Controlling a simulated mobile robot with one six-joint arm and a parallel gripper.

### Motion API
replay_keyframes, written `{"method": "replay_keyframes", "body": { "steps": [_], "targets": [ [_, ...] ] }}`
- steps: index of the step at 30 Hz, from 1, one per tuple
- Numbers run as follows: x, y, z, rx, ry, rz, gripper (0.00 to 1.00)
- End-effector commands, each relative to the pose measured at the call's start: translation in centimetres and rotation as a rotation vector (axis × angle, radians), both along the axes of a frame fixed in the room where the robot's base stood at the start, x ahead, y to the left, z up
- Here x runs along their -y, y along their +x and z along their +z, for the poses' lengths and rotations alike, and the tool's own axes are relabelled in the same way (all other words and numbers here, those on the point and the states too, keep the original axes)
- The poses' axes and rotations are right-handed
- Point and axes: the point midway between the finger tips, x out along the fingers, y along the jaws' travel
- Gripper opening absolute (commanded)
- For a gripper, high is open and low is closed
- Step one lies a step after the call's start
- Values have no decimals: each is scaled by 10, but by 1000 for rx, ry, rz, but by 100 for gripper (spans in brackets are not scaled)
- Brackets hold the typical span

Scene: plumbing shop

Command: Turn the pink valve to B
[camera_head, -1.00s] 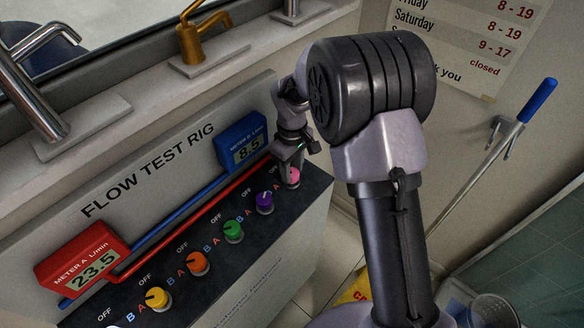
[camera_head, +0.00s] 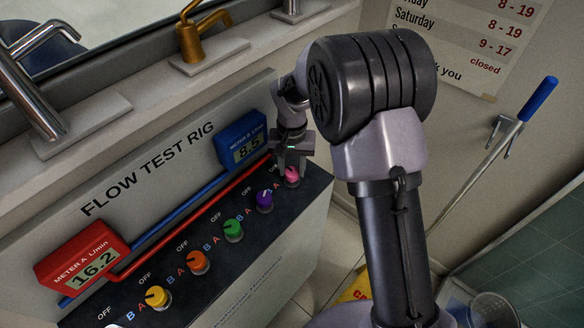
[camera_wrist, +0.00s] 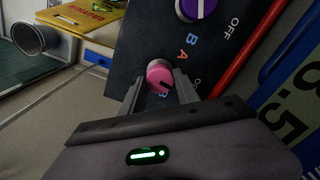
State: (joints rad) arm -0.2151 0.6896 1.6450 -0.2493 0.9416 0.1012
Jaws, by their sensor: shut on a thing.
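The pink valve (camera_head: 292,176) is the knob at the far right end of the row on the dark panel. In the wrist view the pink valve (camera_wrist: 158,72) sits between both fingers of my gripper (camera_wrist: 160,88), which is shut on it. A dark mark on its face points toward the lower right of that view. In the head view my gripper (camera_head: 291,166) reaches down onto the knob and partly hides it. A letter A (camera_wrist: 190,56) shows beside the pink valve; its OFF label is partly cut off behind a finger.
Purple (camera_head: 264,201), green (camera_head: 233,231), orange (camera_head: 198,262) and yellow (camera_head: 157,298) knobs line the panel. The red meter A (camera_head: 82,257) reads 16.2; the blue meter B (camera_head: 240,139) reads 8.5. Red and blue pipes run behind the knobs.

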Motion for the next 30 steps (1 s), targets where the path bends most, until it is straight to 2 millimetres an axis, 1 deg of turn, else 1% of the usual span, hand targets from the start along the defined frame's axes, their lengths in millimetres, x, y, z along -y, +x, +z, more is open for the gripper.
{"method": "replay_keyframes", "body": {
  "steps": [18,24,30],
  "targets": [
    [0,1,0,3,1,-571,0],
    [0,1,0,2,1,-723,0],
    [0,1,0,2,1,-832,0]
  ]
}}
